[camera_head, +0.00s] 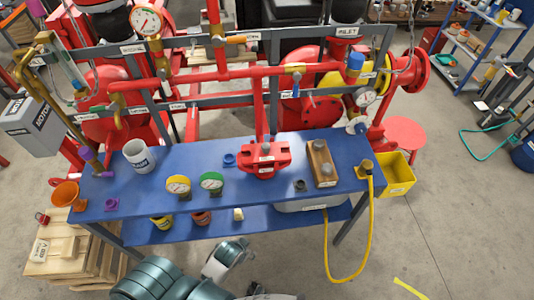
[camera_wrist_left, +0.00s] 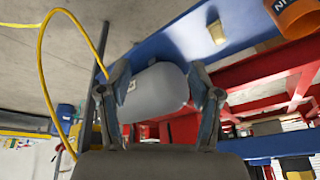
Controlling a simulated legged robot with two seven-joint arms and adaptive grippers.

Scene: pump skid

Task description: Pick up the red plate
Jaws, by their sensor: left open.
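I cannot tell for sure which thing is the red plate. A red blocky piece with a grey knob (camera_head: 263,160) lies on the middle of the blue bench (camera_head: 170,204). A flat round red top (camera_head: 404,134) stands right of the bench. My left gripper (camera_wrist_left: 158,82) is open in the left wrist view. A grey rounded container (camera_wrist_left: 158,90) shows beyond and between its fingers, with contact unclear. This looks like the grey container (camera_head: 305,204) on the lower shelf. My left arm (camera_head: 225,257) is in front of the bench in the head view. My right gripper is not visible.
A wooden block (camera_head: 321,163), gauges (camera_head: 211,182) and a white mug (camera_head: 139,156) stand on the bench. A yellow hose (camera_head: 368,240) hangs from its right end. Red pipes (camera_head: 200,77) run behind. A yellow bin (camera_head: 397,174) is at right. The floor at lower right is mostly clear.

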